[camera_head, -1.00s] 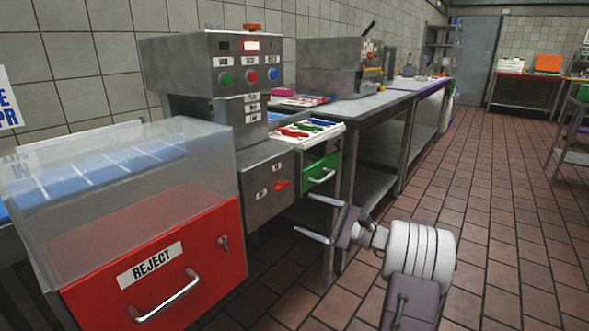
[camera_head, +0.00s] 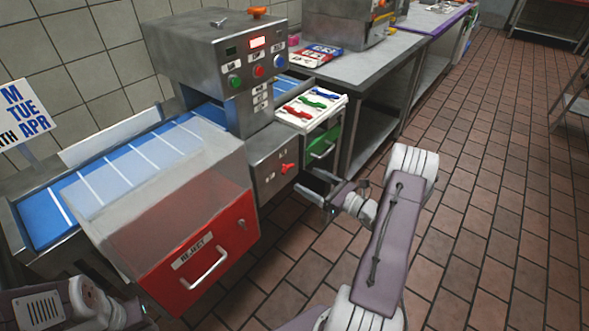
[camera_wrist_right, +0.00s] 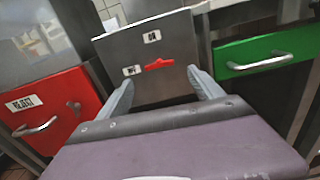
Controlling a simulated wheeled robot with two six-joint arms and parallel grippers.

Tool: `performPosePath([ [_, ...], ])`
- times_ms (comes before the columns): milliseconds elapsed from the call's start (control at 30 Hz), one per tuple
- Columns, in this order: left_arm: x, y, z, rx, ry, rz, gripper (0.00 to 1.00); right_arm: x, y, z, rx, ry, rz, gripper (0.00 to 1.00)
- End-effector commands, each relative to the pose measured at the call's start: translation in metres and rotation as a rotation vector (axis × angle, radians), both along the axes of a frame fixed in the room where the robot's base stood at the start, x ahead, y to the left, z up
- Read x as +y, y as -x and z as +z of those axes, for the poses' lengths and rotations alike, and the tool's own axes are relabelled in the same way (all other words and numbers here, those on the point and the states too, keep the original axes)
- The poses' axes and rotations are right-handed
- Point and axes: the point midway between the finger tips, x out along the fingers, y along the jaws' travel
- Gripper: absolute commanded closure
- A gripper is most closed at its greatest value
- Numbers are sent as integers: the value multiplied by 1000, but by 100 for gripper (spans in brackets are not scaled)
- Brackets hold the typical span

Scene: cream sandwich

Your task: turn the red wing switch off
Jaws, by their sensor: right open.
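The red wing switch (camera_head: 289,168) sits on the front of a grey metal box below the machine's control head. It also shows in the right wrist view (camera_wrist_right: 158,64), lying nearly level, with a small white label to its left and another above. My right gripper (camera_head: 313,184) is open and empty, just in front of and to the right of the switch in the head view. In the right wrist view its two fingers (camera_wrist_right: 161,80) point at the panel, one on each side below the switch, with no visible contact. My left gripper is out of the head view; only part of that arm shows.
A red REJECT bin (camera_head: 205,255) with a clear cover is left of the switch. A green drawer (camera_head: 322,148) is on the right, below a tray of coloured utensils (camera_head: 312,104). A blue conveyor (camera_head: 110,178) runs behind the bin. Tiled floor is open at right.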

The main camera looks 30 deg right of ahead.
Motion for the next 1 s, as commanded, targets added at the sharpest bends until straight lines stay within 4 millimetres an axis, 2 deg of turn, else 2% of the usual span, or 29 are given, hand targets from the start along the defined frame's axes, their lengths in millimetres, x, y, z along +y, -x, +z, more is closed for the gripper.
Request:
performPosePath([
  [100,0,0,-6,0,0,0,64,12,-24,-2,-1,3,7,24],
  [300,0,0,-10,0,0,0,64,24,-55,-1,0,3,4,24],
  [433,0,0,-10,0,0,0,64,27,-63,0,-1,2,2,24],
  [667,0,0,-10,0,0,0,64,27,-64,1,-1,2,1,24],
  [800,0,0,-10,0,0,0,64,27,-64,1,-1,2,1,63],
  [900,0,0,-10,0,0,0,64,26,-64,0,-1,2,1,86],
  [1000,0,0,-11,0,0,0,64,26,-64,0,-9,22,1,86],
])
